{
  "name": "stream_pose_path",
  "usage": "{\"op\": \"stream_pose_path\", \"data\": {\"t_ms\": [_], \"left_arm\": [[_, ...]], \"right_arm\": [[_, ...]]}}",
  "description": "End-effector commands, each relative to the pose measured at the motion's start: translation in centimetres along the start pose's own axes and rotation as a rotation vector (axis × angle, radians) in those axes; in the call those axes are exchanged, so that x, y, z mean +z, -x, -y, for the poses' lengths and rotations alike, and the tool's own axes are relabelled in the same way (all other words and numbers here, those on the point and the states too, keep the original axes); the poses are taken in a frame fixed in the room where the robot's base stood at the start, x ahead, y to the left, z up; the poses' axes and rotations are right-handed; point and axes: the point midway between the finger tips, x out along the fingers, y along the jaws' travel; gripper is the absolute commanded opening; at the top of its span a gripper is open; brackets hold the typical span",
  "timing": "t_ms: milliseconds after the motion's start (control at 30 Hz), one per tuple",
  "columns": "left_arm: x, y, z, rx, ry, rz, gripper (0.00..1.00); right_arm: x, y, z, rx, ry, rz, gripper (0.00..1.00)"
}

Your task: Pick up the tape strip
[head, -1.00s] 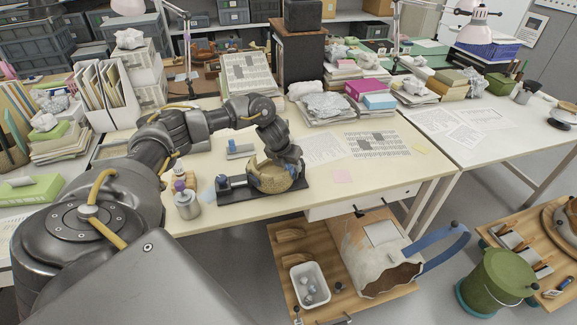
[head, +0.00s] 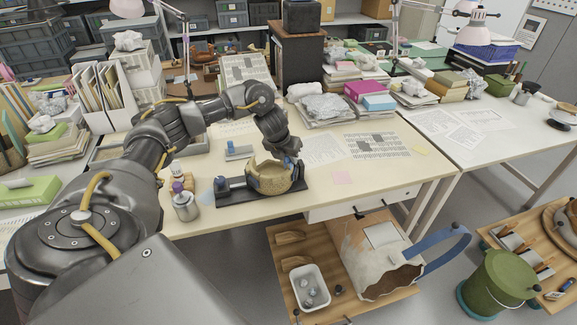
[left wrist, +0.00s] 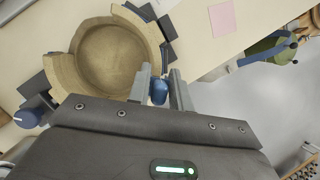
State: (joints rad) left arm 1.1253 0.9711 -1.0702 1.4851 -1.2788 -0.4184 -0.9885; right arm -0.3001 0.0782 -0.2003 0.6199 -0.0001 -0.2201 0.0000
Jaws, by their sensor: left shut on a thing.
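A tan pottery bowl (head: 268,180) with a broken, uneven rim sits on a dark stand (head: 236,195) on the desk. In the left wrist view the bowl (left wrist: 108,58) is seen from above, open and empty. My left gripper (head: 291,160) is at the bowl's right side. In the left wrist view its fingers (left wrist: 160,88) are shut on a small blue rounded piece (left wrist: 159,92), like a knob, just outside the bowl wall. I cannot tell whether this piece is fixed to the stand. I cannot make out a tape strip for certain. My right gripper is not in view.
A metal jar (head: 185,206) stands left of the stand. A blue-topped holder (head: 238,151) stands behind it. A pink note (head: 342,178) and printed sheets (head: 377,146) lie to the right.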

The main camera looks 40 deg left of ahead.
Motion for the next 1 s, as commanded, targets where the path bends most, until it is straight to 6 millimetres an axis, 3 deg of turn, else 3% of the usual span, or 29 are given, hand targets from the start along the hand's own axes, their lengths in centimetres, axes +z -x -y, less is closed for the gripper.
{"op": "stream_pose_path", "data": {"t_ms": [267,500,700,1000], "left_arm": [[-2.4,7.8,0.4,0.002,-0.008,0.004,0.12],[-6.4,11.7,0.6,0.003,-0.006,0.0,0.12],[-8.4,13.6,0.8,0.002,-0.004,-0.002,0.12],[-9.2,14.1,0.9,0.003,0.003,-0.003,0.12]], "right_arm": [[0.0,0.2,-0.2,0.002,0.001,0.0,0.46],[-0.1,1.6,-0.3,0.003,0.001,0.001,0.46],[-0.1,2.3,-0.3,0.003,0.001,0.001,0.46],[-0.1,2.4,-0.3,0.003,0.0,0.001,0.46]]}}
